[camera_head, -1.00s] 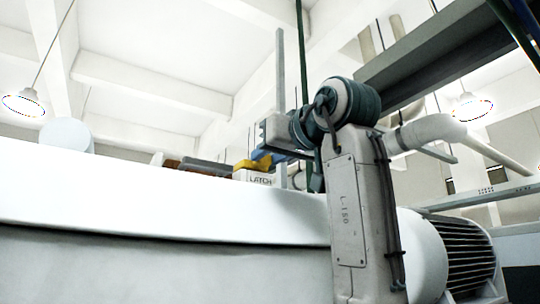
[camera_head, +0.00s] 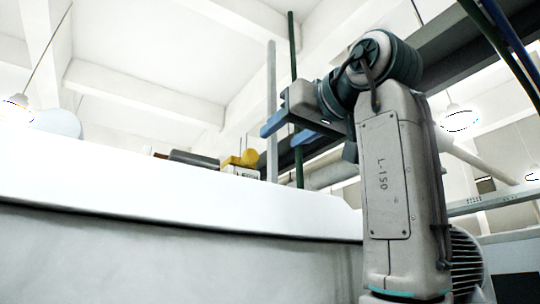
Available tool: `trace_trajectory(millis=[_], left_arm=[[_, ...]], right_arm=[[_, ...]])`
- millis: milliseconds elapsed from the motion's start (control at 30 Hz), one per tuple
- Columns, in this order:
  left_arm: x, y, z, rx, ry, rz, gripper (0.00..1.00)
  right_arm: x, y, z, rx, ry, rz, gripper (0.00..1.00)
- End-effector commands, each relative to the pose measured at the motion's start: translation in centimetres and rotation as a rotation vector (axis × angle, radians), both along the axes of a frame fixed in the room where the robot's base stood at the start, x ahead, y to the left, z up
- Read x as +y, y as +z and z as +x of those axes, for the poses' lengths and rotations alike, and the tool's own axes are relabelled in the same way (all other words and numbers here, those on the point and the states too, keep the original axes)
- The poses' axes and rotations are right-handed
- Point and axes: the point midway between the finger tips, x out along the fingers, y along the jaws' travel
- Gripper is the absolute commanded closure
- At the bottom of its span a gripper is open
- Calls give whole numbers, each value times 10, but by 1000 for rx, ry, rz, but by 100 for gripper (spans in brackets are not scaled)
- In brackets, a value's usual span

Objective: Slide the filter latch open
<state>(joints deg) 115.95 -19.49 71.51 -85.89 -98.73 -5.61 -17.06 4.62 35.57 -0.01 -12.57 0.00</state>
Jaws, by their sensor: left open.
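The yellow filter latch (camera_head: 236,162), with a rounded yellow knob (camera_head: 250,156), sits on top of the white machine housing, near the middle of the picture. A white label block (camera_head: 243,172) is just below it, its lettering partly cut off. My left gripper (camera_head: 284,132) has blue fingers and is open and empty. In the picture it is above and to the right of the latch, with a visible gap between them. The latch's base is hidden behind the housing's edge, so I cannot tell its slide position. My right gripper is out of view.
The large white housing (camera_head: 150,195) fills the lower left. A dark bar-like part (camera_head: 194,159) lies left of the latch. A grey upright post (camera_head: 272,105) and a green pole (camera_head: 294,80) stand behind the latch. A dark beam (camera_head: 440,70) crosses the upper right.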

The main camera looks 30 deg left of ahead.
Motion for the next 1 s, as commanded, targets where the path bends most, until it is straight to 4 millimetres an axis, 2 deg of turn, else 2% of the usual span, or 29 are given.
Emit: trace_trajectory(millis=[100, 233, 867, 1000], left_arm=[[-15, -1, -6, -1, -1, 1, 50], [-23, 0, -9, 0, 0, 0, 50], [-24, 0, -9, 0, 0, -1, 50], [-24, 0, -9, 0, 0, 0, 50]], right_arm=[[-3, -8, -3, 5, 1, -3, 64], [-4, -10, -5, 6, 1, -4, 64], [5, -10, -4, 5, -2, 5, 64], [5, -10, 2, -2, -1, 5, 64]])
